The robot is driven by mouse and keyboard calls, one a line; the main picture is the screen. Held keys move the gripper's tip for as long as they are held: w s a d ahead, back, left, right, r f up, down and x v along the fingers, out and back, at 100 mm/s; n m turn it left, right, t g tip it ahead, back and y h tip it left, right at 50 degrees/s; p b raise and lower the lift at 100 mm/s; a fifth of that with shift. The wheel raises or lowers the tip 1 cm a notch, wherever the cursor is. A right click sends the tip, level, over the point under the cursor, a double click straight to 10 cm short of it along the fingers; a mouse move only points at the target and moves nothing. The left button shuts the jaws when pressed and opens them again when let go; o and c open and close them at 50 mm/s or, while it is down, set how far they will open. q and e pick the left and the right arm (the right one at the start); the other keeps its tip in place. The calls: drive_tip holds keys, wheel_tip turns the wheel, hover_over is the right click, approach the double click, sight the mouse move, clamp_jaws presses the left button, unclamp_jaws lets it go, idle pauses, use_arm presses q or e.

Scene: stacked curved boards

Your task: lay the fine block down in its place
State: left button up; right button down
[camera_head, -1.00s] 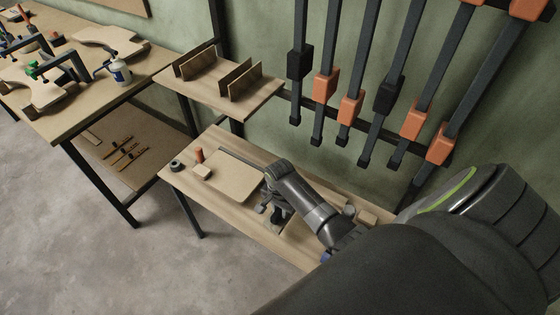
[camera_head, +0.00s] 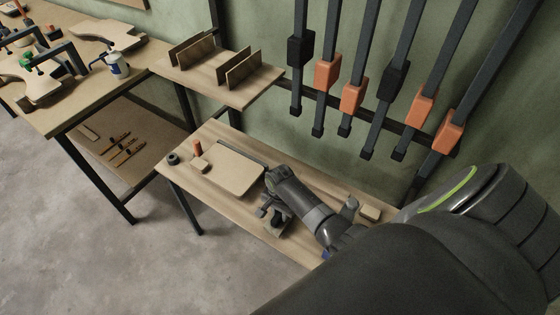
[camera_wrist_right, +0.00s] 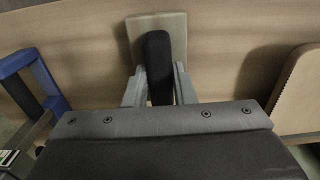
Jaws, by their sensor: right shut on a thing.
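My right gripper (camera_head: 272,214) is low over the lower wooden bench. In the wrist view its two grey fingers (camera_wrist_right: 158,88) are shut on a dark upright piece (camera_wrist_right: 158,65), which I take to be the grip of the fine block. A pale rectangular piece (camera_wrist_right: 142,29) shows directly beyond and under it. I cannot tell whether this pale piece is the block's base or a separate marked place, nor whether the block touches the bench. In the head view the gripper and arm mostly hide the block. My left gripper is not in view.
On the lower bench (camera_head: 212,198) are a flat pale board (camera_head: 235,172), a small tan block (camera_head: 200,163), an orange cylinder (camera_head: 197,148), a dark round item (camera_head: 173,159) and another tan block (camera_head: 370,213). A blue frame (camera_wrist_right: 45,85) stands at the wrist view's left. A shelf (camera_head: 262,90) holds upright boards.

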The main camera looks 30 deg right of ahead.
drive_tip(key=shift+f+b, duration=0.45)
drive_tip(key=shift+f, duration=0.15)
drive_tip(key=c, duration=1.1)
unclamp_jaws()
wheel_tip(320, 180, up, 17)
drive_tip(key=shift+r, duration=0.2)
